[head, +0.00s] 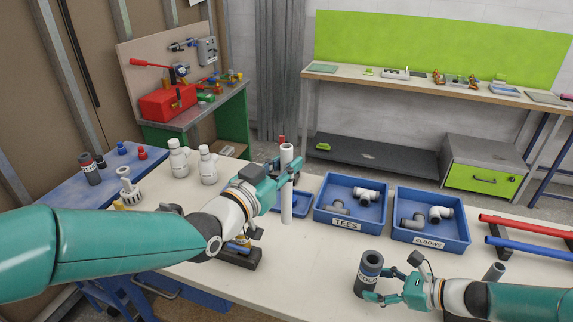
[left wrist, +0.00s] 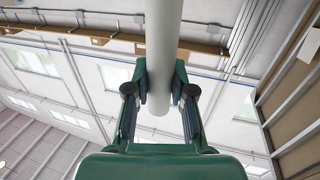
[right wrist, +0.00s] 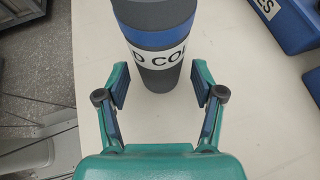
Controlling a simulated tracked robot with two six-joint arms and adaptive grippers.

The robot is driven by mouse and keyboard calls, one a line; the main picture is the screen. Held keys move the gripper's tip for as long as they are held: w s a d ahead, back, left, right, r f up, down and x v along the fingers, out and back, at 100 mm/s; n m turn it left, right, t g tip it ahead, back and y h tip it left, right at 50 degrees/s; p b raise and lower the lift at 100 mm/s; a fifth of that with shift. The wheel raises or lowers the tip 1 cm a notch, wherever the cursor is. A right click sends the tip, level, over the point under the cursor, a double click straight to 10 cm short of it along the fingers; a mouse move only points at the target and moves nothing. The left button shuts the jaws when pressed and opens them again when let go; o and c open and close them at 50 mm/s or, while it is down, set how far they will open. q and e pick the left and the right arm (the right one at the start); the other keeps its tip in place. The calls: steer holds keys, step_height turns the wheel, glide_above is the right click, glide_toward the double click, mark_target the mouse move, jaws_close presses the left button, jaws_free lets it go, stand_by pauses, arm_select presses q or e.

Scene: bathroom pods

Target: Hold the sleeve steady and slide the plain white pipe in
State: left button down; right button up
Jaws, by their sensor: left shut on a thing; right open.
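The plain white pipe (head: 287,208) is upright in my left gripper (head: 287,172), mid-table in the head view. The left wrist view shows both fingers closed on the pipe (left wrist: 163,35). I cannot tell whether its lower end touches the table. The dark grey sleeve (head: 371,268), with a blue band and a white label, stands upright at the table's front right, apart from the pipe. My right gripper (head: 379,285) is open beside the sleeve. In the right wrist view the sleeve (right wrist: 160,35) stands just beyond and partly between the open fingertips (right wrist: 161,92).
Blue trays of tees (head: 328,216) and elbows (head: 403,235) stand behind the sleeve. Red and blue pipes (head: 530,226) lie on a rack at right. White bottles (head: 208,166) stand back left. The table between pipe and sleeve looks clear.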

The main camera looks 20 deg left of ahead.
steer(key=shift+x, duration=1.1)
steer(key=shift+c, duration=0.5)
steer(key=c, duration=0.9)
